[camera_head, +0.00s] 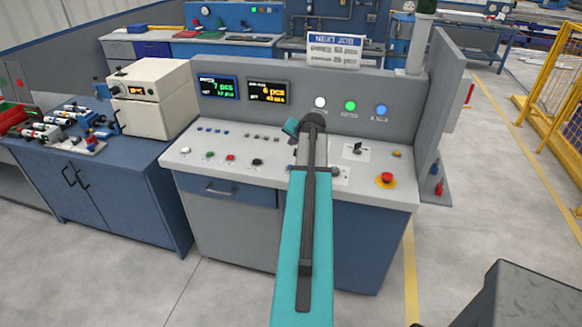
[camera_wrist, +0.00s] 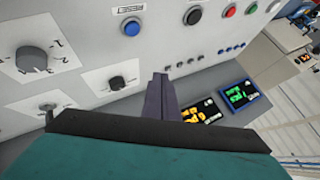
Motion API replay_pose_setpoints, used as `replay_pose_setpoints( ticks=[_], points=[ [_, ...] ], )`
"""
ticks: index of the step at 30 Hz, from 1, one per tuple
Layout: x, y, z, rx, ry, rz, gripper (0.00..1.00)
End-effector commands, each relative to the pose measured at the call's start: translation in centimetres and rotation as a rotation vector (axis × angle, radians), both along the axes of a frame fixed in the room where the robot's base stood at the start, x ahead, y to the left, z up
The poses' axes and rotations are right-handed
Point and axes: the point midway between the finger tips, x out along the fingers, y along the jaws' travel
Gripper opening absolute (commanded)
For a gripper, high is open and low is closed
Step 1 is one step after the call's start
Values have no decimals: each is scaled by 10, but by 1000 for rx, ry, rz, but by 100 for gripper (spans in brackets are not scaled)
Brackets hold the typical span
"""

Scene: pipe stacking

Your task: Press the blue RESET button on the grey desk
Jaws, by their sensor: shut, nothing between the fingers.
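The blue RESET button (camera_wrist: 131,28) is a small round button on the grey desk (camera_wrist: 175,48), near the top of the wrist view beside its RESET label (camera_wrist: 128,9). My gripper (camera_wrist: 160,78) is shut and empty. Its fingertips appear below and right of the button in that view, apart from it; their height over the desk is hard to judge. In the head view my arm covers the place beside the black button (camera_head: 257,162), so the RESET button is hidden there. The grey desk (camera_head: 215,173) is in the middle of that view.
Red (camera_wrist: 230,10) and black (camera_wrist: 193,15) buttons sit in the same row. Knobs (camera_wrist: 31,60) lie left in the wrist view. A red emergency stop (camera_head: 387,177) is at the desk's right. The upright panel (camera_head: 300,88) with screens and lamps rises behind the desk.

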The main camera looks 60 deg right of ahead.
Motion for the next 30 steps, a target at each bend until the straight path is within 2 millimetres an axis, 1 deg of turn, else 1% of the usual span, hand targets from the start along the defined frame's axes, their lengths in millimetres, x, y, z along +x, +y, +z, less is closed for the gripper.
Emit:
replay_pose_setpoints(
  ticks=[8,14,20,30],
  points=[
    [1,1,-1,1,1,2,0],
    [1,1,-9,1,2,3,0],
    [1,2,-26,2,2,3,0],
    [1,2,-59,2,3,3,0]
  ],
)
